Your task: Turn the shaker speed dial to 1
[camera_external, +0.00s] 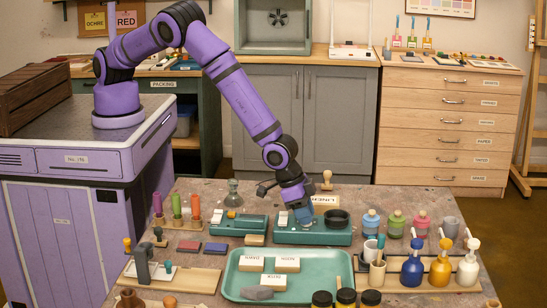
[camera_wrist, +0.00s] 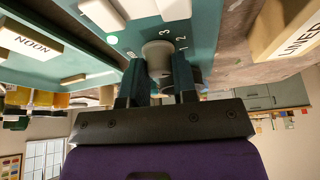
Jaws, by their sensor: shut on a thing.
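The shaker (camera_external: 318,237) is a teal box with a dark round holder on top, standing at the back middle of the table. Its speed dial (camera_wrist: 158,48) is a grey round knob in the wrist view, with printed figures 3, 2 and 1 on the teal panel around it. My gripper (camera_wrist: 160,72) is shut on the dial, one finger on each side. In the external view my gripper (camera_external: 304,215) reaches down to the shaker and hides the dial. Which figure the dial points to cannot be told.
Another teal device (camera_external: 232,226) stands left of the shaker. A green tray (camera_external: 240,262) with labelled blocks lies in front. Paint jars (camera_external: 371,224) stand to the right.

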